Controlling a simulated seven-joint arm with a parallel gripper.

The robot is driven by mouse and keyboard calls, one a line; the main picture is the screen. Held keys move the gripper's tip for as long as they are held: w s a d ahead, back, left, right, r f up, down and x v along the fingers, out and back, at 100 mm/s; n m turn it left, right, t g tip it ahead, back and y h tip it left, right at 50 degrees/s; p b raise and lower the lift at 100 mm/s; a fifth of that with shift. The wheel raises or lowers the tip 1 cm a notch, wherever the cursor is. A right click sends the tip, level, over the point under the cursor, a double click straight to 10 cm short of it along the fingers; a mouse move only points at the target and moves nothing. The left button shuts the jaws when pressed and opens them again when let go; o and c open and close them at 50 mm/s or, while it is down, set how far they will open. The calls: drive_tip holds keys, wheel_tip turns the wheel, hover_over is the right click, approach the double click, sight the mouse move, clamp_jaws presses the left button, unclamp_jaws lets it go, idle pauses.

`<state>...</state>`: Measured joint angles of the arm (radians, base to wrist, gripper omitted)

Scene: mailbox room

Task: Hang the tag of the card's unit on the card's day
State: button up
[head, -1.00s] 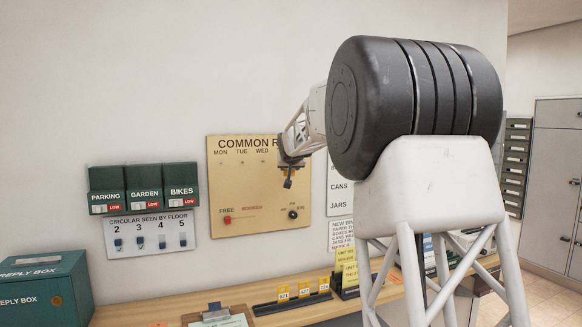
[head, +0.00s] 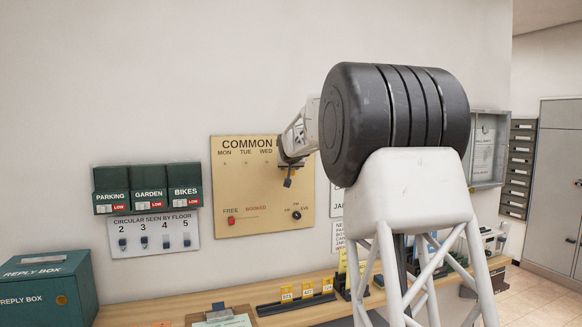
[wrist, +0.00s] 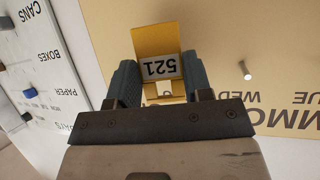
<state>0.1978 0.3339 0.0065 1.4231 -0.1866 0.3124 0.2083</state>
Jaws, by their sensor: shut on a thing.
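My gripper (head: 288,182) is in front of the right part of the tan COMMON ROOM board (head: 235,200). In the wrist view its two blue-grey fingers (wrist: 158,82) are shut on a yellow tag (wrist: 157,42) with a white label reading 521, upside down there. A bare metal peg (wrist: 243,70) stands near the WED lettering, beside the tag and apart from it. MON, TUE and WED show in the head view; the day headings further right are hidden by my arm. I cannot tell whether the tag touches a peg. A clipboard (head: 219,310) with a pale sheet lies on the counter, its writing unreadable.
A black rack (head: 262,308) on the counter holds yellow tags (head: 307,290). A green reply box (head: 45,290) stands at left. Green PARKING, GARDEN and BIKES boxes (head: 148,188) and a floor-number panel (head: 155,234) hang left of the board. A CANS/BOXES/PAPER panel (wrist: 45,85) is close beside my gripper.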

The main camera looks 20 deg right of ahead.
drive_tip(key=shift+w+f, duration=0.25)
drive_tip(key=shift+w, duration=0.35)
drive_tip(key=shift+w+f, duration=0.2)
drive_tip(key=shift+w, duration=0.4)
drive_tip(key=shift+w+f, duration=0.1)
drive_tip(key=shift+f, duration=0.05)
drive_tip(key=o, duration=0.9)
drive_tip(key=shift+a, duration=0.1)
drive_tip(key=shift+a, duration=0.1)
drive_tip(key=shift+o, duration=0.2)
